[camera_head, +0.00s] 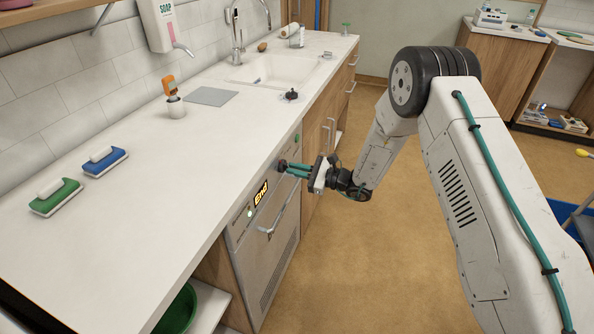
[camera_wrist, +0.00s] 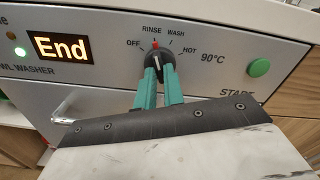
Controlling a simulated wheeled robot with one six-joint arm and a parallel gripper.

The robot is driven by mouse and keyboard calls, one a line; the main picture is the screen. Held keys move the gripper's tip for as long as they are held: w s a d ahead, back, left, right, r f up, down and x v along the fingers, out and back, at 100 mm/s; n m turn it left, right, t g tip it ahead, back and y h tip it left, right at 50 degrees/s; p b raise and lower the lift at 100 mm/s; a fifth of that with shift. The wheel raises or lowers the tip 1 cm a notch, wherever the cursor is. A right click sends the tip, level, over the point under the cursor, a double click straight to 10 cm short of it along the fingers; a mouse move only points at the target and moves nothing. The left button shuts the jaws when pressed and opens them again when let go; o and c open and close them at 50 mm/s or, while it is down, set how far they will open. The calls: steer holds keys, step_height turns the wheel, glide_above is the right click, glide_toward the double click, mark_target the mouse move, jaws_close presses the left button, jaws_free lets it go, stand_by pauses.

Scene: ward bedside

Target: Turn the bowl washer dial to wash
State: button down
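The bowl washer (camera_head: 262,245) is built in under the counter, its display reading "End". In the wrist view its black dial (camera_wrist: 157,56) has a red mark pointing up at RINSE, left of the WASH tick. OFF lies further left and HOT further right. My gripper (camera_wrist: 159,74) has its two green fingers close together on either side of the dial's grip, seemingly holding it; the fingers hide the dial's lower part. In the head view my gripper (camera_head: 284,167) reaches the washer's front panel from the right, and the dial is mostly hidden behind the fingertips.
A green start button (camera_wrist: 259,67) is right of the dial, and a lit lamp (camera_wrist: 20,51) is left of the display (camera_wrist: 60,47). The washer's bar handle (camera_head: 278,212) sticks out below the panel. The floor (camera_head: 365,270) in front is clear.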

steer(key=m, duration=0.2)
steer(key=a+m, duration=0.1)
steer(key=m, duration=0.1)
steer(key=shift+s+f+m, duration=0.15)
steer(key=shift+s+m, duration=0.05)
steer(key=shift+m, duration=0.1)
steer(key=shift+s+m, duration=0.1)
steer(key=shift+m, duration=1.5)
steer(key=c, duration=1.5)
jaws_free()
steer(key=shift+a, duration=0.15)
steer(key=shift+d, duration=0.25)
